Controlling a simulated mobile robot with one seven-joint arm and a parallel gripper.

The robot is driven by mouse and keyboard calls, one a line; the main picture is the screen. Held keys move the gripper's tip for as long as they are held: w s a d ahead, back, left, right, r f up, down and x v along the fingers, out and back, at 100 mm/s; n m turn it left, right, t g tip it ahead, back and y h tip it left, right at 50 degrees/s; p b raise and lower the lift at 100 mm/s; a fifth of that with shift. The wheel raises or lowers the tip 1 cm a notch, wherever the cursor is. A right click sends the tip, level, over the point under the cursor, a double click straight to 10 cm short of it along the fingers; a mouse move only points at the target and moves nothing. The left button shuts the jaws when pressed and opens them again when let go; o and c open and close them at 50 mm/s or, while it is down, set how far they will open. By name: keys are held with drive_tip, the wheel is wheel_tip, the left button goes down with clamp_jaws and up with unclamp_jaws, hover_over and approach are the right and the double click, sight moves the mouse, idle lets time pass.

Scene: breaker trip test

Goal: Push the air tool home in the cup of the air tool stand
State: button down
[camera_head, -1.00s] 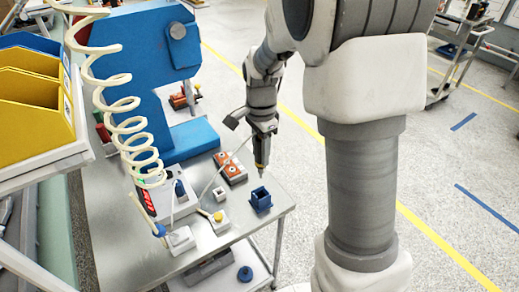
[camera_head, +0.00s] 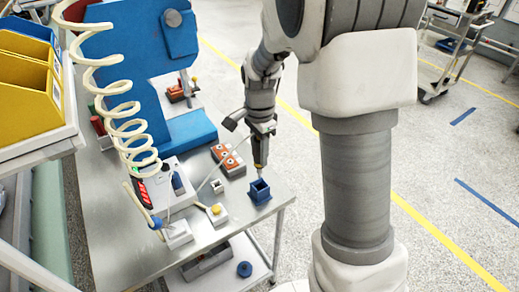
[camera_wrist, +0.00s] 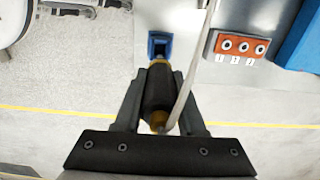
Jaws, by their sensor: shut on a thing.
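My gripper (camera_wrist: 159,76) is shut on the air tool (camera_wrist: 158,92), a dark cylinder with brass-coloured ends and a pale line running off it. In the head view, my gripper (camera_head: 262,130) points down and holds the air tool (camera_head: 260,158) roughly upright. The air tool stand's blue square cup (camera_head: 260,192) is directly below, near the table's right edge. The cup also shows in the wrist view (camera_wrist: 160,44), just beyond the tool's tip. The tip is at the cup's mouth; I cannot tell whether it is inside.
An orange terminal block (camera_head: 229,160) stands behind the cup. A small white cup (camera_head: 218,186) and a yellow-button box (camera_head: 217,211) are to its left. A pale coiled hose (camera_head: 125,110) hangs at the left beside a large blue frame (camera_head: 130,50).

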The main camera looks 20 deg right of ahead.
sight(259, 172)
drive_tip(key=shift+f+b, duration=0.5)
drive_tip(key=shift+f, duration=0.6)
drive_tip(key=shift+f+b, duration=1.85)
drive_tip(key=shift+f, duration=1.15)
idle(0.6)
drive_tip(key=shift+c, duration=2.1)
unclamp_jaws()
wheel_tip(259, 172, up, 17)
drive_tip(key=shift+r+p, duration=0.2)
drive_tip(key=shift+p, duration=0.7)
